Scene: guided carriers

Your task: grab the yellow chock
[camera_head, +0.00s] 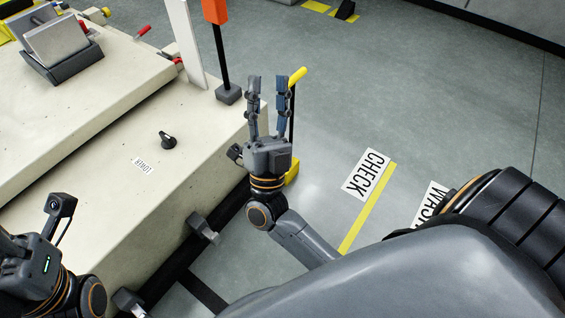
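A yellow chock (292,172) appears to stand on the floor beside the cream carrier, with a thin dark rod rising to a yellow grip (298,76). My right gripper (268,88) is open and empty, its two fingers pointing up the picture. It covers part of the rod and most of the yellow foot. The yellow grip shows just right of the right finger; I cannot tell whether they touch. My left gripper (60,207) shows only partly at the lower left, over the carrier, and its opening is unclear.
The cream carrier (105,125) fills the left, with a black knob (168,140) and an orange-topped post (221,60) at its edge. Grey pedals (203,228) jut from its side. Open floor lies right, with a CHECK label (366,174) and yellow line (366,210).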

